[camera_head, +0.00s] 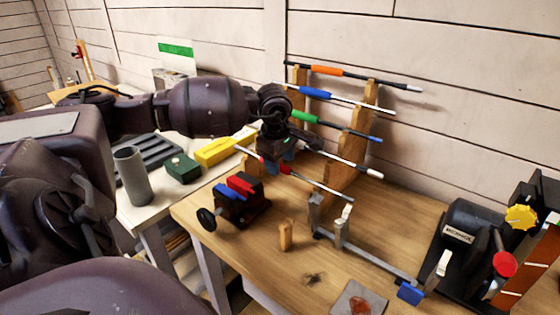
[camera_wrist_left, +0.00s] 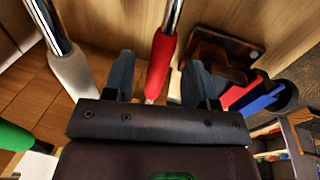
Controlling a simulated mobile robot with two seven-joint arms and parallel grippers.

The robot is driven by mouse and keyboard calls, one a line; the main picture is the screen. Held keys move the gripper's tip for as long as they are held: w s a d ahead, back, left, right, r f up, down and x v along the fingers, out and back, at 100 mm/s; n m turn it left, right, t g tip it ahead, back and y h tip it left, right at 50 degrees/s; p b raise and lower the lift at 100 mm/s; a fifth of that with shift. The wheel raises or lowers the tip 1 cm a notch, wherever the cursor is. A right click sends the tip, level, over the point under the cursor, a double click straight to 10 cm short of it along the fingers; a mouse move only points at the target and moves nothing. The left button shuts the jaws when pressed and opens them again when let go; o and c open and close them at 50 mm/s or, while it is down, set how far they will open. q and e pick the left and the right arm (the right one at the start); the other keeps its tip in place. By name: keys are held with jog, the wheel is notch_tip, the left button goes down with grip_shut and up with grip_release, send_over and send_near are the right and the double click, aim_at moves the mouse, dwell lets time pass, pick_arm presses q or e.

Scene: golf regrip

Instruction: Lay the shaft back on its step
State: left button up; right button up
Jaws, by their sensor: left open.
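My left gripper (camera_head: 285,165) is open at the front, low end of the stepped wooden rack (camera_head: 357,140). In the left wrist view its two fingers (camera_wrist_left: 158,78) stand on either side of the red-grip shaft (camera_wrist_left: 162,60), with gaps to each side. In the head view the red-grip shaft (camera_head: 315,185) lies lowest across the rack's front; its contact with the step is partly hidden by the gripper. Above it are shafts with a white grip (camera_head: 345,160), green grip (camera_head: 305,117), blue grip (camera_head: 314,92) and orange grip (camera_head: 326,70). My right gripper is out of view.
A red-and-blue vise (camera_head: 240,200) stands left of the rack's front. A metal bar clamp (camera_head: 370,258) and wooden peg (camera_head: 286,235) are in front. A machine with a yellow knob (camera_head: 521,217) is at right. A yellow box (camera_head: 222,148) and grey cup (camera_head: 132,177) are at left.

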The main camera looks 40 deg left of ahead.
pick_arm(q)
notch_tip(320, 180, up, 10)
jog(key=s, duration=0.2)
jog(key=shift+d+r, duration=0.15)
jog(key=shift+d, duration=0.15)
dwell(0.6)
